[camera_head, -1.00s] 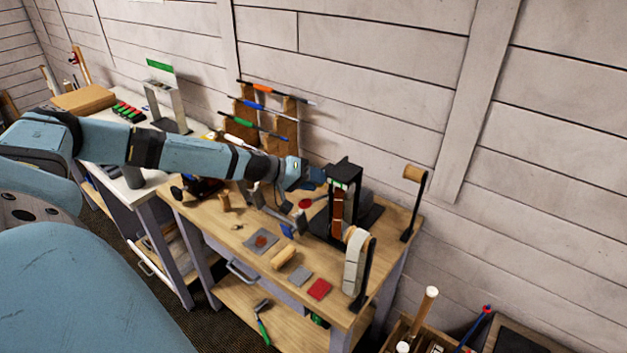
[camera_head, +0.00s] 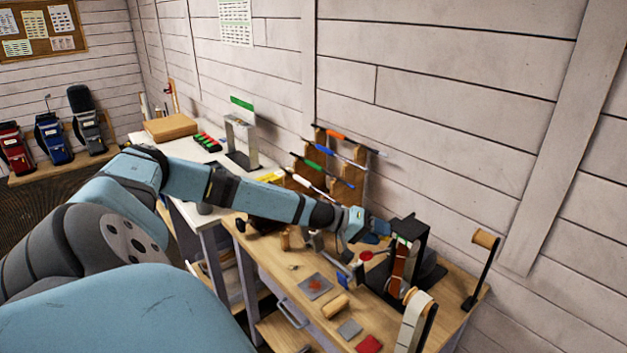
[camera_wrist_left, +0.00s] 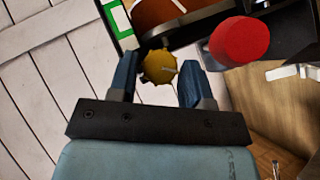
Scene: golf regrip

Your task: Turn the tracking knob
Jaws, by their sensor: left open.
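The tracking knob (camera_wrist_left: 159,67) is a ribbed yellow knob with a pale pointer line, seen in the left wrist view. It sits between the two blue fingers of my left gripper (camera_wrist_left: 158,80), which are open with gaps visible beside the knob. In the head view my left gripper (camera_head: 378,230) reaches the upright black belt machine (camera_head: 410,232) with its brown belt (camera_head: 399,262); the knob is hidden there. A red round button (camera_wrist_left: 239,41) is right of the knob in the wrist view. My right gripper is not in view.
The wooden bench (camera_head: 290,262) holds a red-marked grey pad (camera_head: 315,286), a wooden cylinder (camera_head: 335,306), and grey and red squares. A white tape roll (camera_head: 412,318) and a spool on a stand (camera_head: 486,239) flank the machine. Shafts rest on a wooden rack (camera_head: 343,175) behind.

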